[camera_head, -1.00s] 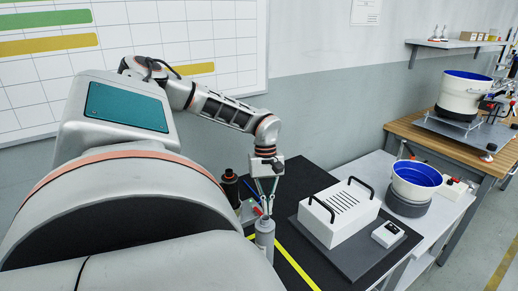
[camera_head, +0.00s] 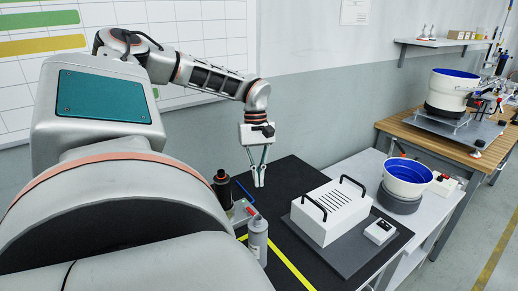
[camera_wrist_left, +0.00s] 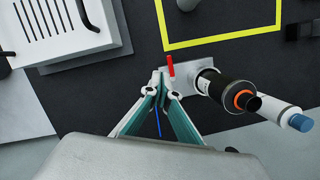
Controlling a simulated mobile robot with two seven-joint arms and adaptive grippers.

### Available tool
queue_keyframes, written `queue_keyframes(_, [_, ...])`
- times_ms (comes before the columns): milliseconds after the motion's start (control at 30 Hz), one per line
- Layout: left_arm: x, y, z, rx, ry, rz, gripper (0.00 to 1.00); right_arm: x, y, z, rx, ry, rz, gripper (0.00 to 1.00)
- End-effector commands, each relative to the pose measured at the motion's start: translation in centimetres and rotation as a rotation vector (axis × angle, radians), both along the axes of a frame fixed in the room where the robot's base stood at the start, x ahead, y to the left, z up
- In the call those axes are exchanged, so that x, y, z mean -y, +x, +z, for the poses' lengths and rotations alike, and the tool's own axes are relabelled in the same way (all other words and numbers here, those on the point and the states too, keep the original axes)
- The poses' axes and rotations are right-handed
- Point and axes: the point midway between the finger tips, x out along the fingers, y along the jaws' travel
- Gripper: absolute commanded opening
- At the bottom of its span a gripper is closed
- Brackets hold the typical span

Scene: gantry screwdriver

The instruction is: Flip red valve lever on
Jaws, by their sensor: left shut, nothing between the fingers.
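The red valve lever (camera_wrist_left: 171,66) shows in the left wrist view as a short red bar by a pale metal block (camera_wrist_left: 188,78). It points to the top of that picture. In the head view the lever (camera_head: 251,211) is a small red spot just above the grey canister and partly hidden. My left gripper (camera_head: 259,184) is shut and empty, pointing down above the black mat. In the wrist view its fingertips (camera_wrist_left: 161,76) appear just beside the lever. I cannot tell whether they touch. My right gripper is not in view.
A black cylinder (camera_head: 227,187) stands beside the metal block, and a grey canister (camera_head: 257,242) stands in front. A white box with black handles (camera_head: 328,212) is to the right. A blue strip (camera_head: 245,190) lies behind. The black mat (camera_head: 290,172) is clear behind the box.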

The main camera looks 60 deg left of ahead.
Motion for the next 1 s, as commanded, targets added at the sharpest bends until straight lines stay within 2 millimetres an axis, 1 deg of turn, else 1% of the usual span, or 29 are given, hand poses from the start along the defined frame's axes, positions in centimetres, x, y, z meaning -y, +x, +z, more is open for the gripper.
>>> queue_keyframes(33, [-0.2,0.1,0.8,0.0,0.002,0.001,0.0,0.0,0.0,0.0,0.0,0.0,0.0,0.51])
queue_keyframes(100, [-0.4,0.2,1.5,0.001,0.001,0.002,0.0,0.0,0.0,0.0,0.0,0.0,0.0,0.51])
queue_keyframes(200, [-0.5,0.2,2.1,0.001,0.0,0.0,0.0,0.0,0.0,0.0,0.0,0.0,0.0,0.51])
queue_keyframes(333, [-0.6,0.2,2.4,0.001,-0.001,0.0,0.0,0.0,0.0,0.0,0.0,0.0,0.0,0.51])
queue_keyframes(867, [-0.5,0.2,2.4,0.0,-0.001,0.0,0.0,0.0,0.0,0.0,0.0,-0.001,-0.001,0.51])
queue_keyframes(933, [-0.6,0.2,2.7,0.004,-0.001,0.0,0.0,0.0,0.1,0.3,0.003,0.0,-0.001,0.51])
queue_keyframes(1000, [-0.6,0.2,3.9,0.019,-0.001,0.0,0.0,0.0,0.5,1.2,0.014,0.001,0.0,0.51])
